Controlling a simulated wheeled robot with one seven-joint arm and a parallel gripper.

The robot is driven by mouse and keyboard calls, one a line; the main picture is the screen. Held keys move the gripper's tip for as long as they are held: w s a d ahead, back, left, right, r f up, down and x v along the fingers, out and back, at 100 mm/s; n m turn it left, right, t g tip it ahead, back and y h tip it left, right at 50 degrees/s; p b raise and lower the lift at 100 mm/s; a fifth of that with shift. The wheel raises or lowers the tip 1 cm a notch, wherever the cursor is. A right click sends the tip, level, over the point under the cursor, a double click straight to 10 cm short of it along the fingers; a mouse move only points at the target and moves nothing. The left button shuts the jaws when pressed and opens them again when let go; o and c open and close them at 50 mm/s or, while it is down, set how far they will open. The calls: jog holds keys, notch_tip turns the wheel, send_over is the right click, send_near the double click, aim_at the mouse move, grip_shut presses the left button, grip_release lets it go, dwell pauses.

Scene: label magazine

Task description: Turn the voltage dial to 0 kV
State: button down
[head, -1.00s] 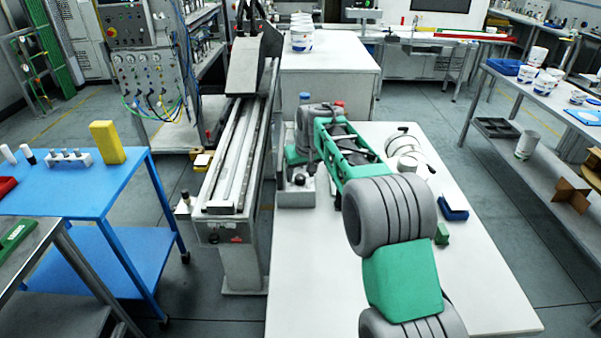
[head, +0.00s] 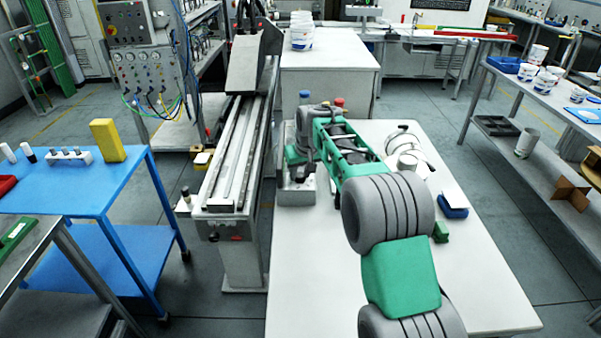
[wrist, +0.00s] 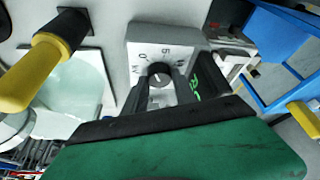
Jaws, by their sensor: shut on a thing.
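The voltage dial (wrist: 159,72) is a dark round knob with a pale pointer mark on a grey box (wrist: 186,36) with printed numerals in the wrist view. A 0 and a 5 are legible; the exact pointer reading is too small to tell. My gripper (wrist: 161,84) is shut on the dial, with a dark finger on each side of it. In the head view the grey box (head: 297,197) stands at the left edge of the white table, and my gripper (head: 300,174) is over it. My arm hides part of the box there.
In the wrist view a yellow-and-black handle (wrist: 45,62) stands left of the box, near a pale glassy disc (wrist: 75,82). In the head view, a long metal rail machine (head: 240,150) is left of the white table (head: 310,290). A blue item (head: 453,207) lies right of my arm.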

jog(key=shift+d+r+n+y+p, duration=0.15)
jog(key=shift+n+y+p, duration=0.25)
jog(key=shift+n+p, duration=0.45)
jog(key=shift+n+g, duration=0.3)
jog(key=shift+n, duration=0.45)
jog(key=c, duration=1)
grip_release()
jog(key=b+v, duration=0.1)
jog(key=v, duration=0.6)
jog(key=shift+s+r, duration=0.2)
